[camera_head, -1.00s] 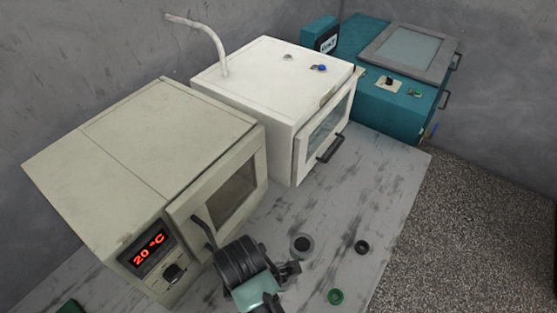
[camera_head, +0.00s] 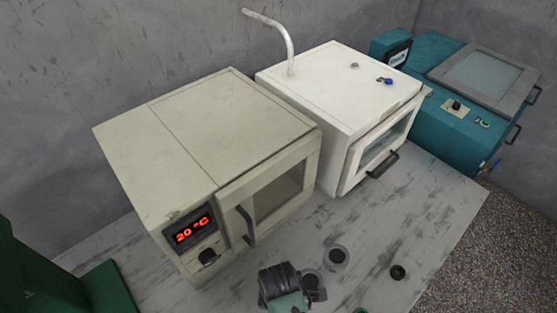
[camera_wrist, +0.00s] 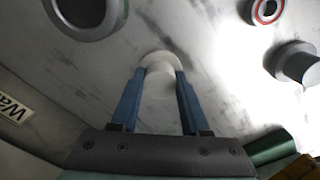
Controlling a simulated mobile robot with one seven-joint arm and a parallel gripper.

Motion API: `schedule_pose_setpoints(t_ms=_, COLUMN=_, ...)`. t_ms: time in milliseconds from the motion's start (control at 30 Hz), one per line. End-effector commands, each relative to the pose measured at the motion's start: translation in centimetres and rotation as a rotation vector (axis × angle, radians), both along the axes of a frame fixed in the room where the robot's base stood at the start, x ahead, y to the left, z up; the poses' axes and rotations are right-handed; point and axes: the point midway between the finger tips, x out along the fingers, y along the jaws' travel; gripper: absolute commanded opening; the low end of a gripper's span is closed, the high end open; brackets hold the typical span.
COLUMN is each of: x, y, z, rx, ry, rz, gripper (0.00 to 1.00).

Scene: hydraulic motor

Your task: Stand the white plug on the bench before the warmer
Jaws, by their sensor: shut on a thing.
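In the wrist view, my gripper (camera_wrist: 160,82) has its two blue fingers closed on the white plug (camera_wrist: 160,62), a pale round piece between the fingertips. The bench surface lies behind it; I cannot tell whether the plug touches it. In the head view, my gripper (camera_head: 312,290) is low in the picture, over the bench (camera_head: 440,205) in front of the beige box with the red 20 °C display (camera_head: 194,235), apparently the warmer. The plug is hidden there by my wrist. A label starting "Wa" (camera_wrist: 12,108) shows at the left of the wrist view.
A green piece (camera_head: 360,310) is at the bottom edge. The beige box's door handle (camera_head: 246,226) sticks out near my arm. A white oven (camera_head: 330,100) stands behind.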

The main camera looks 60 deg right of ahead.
Motion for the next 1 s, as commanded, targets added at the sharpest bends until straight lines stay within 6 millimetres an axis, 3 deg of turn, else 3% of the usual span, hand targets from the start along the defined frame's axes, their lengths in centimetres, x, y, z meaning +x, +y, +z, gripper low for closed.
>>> schedule_pose_setpoints(t_ms=200, x=0.0, y=0.0, z=-0.3, rx=0.000, ry=0.000, rz=0.000, gripper=0.00)
schedule_pose_setpoints(t_ms=233, x=0.0, y=0.0, z=-0.3, rx=0.000, ry=0.000, rz=0.000, gripper=0.49)
schedule_pose_setpoints(t_ms=400, x=0.0, y=0.0, z=-0.2, rx=0.000, ry=0.000, rz=0.000, gripper=0.75)
schedule_pose_setpoints(t_ms=767, x=0.0, y=0.0, z=0.4, rx=-0.001, ry=-0.001, rz=0.000, gripper=0.75)
schedule_pose_setpoints(t_ms=1000, x=0.1, y=-0.1, z=4.6, rx=-0.002, ry=-0.004, rz=0.000, gripper=0.75)
